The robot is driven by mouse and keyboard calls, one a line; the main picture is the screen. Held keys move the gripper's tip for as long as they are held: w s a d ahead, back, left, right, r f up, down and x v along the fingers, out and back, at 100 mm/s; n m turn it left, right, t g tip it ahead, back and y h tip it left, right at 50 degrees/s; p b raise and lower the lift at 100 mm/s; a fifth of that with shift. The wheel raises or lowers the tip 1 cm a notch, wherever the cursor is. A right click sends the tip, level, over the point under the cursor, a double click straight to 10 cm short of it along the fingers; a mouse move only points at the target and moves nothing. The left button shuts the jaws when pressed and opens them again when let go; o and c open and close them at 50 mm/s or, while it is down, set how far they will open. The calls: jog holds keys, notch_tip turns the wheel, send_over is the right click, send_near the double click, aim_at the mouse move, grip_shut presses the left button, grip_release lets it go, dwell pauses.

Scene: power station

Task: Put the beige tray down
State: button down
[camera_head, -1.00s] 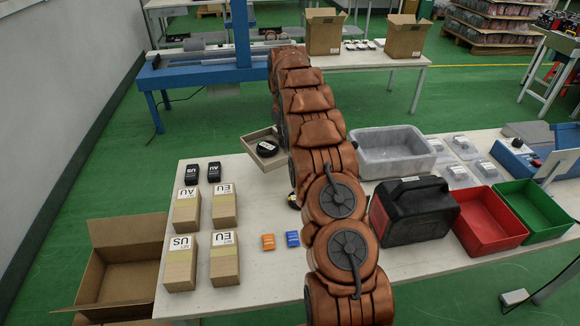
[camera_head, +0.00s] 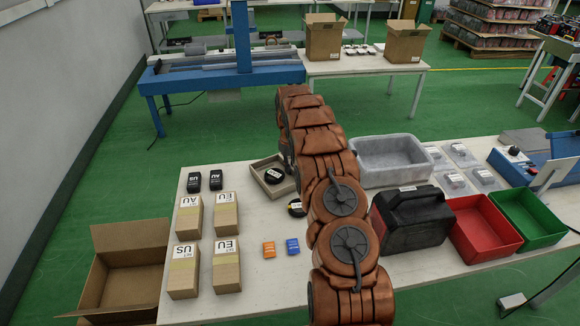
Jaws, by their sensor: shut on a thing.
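The beige tray (camera_head: 259,179) is a small, shallow, open box over the back middle of the white table. It looks about level, and I cannot tell whether its underside touches the tabletop. A black round item (camera_head: 273,176) with a pale label lies inside it. My copper-coloured arm reaches over the table and bends down at the tray's right side. It covers the tray's right edge. My gripper is hidden behind the arm, so its fingers and their hold on the tray do not show.
Labelled cartons (camera_head: 189,215) and black boxes (camera_head: 216,180) stand left. A grey bin (camera_head: 390,160), black case (camera_head: 411,222) and red bin (camera_head: 482,229) are right. Table between cartons and arm is mostly clear.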

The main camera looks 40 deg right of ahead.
jog(key=shift+f, duration=0.35)
jog(key=shift+f, duration=0.15)
jog(key=c, duration=1.2)
grip_release()
